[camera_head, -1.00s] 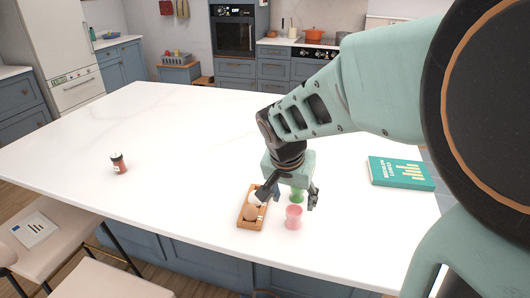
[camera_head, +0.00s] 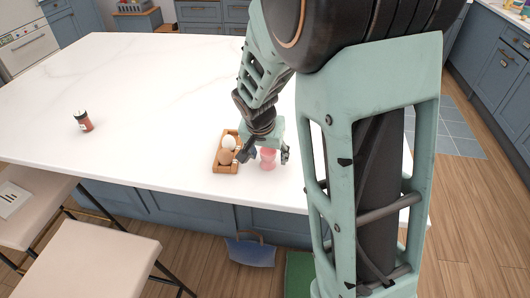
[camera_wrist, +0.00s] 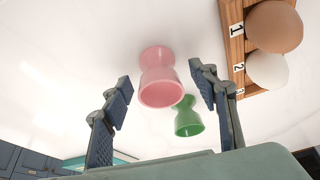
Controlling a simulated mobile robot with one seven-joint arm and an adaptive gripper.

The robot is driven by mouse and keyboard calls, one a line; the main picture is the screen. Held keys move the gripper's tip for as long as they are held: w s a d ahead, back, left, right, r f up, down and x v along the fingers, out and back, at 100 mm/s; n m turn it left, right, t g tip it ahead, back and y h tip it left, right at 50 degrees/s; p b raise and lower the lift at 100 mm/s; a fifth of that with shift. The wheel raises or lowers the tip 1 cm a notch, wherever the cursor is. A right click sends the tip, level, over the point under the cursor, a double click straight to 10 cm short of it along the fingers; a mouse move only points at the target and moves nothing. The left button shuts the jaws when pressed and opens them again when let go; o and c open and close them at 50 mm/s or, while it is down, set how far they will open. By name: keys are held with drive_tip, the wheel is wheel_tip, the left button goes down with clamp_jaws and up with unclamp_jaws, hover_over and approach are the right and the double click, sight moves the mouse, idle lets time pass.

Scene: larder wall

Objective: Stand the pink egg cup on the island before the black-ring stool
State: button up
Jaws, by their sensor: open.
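The pink egg cup (camera_head: 268,160) stands on the white island (camera_head: 150,95) near its front edge. My gripper (camera_head: 264,156) is open with a finger on either side of the cup. In the wrist view the pink egg cup (camera_wrist: 160,78) shows between the two open fingers, with a gap on each side. Two cream-seated stools stand at the island's front left: one seat (camera_head: 98,262) is bare, the other (camera_head: 30,205) bears a printed card (camera_head: 12,199). I cannot make out a black ring on either.
A wooden egg tray (camera_head: 226,168) with a brown and a white egg sits just left of my gripper. A green egg cup (camera_wrist: 188,117) stands close to the pink one. A small red jar (camera_head: 83,121) is far left. The island between is clear.

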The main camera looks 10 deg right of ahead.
clamp_jaws()
idle(0.3)
drive_tip(key=shift+r, duration=0.15)
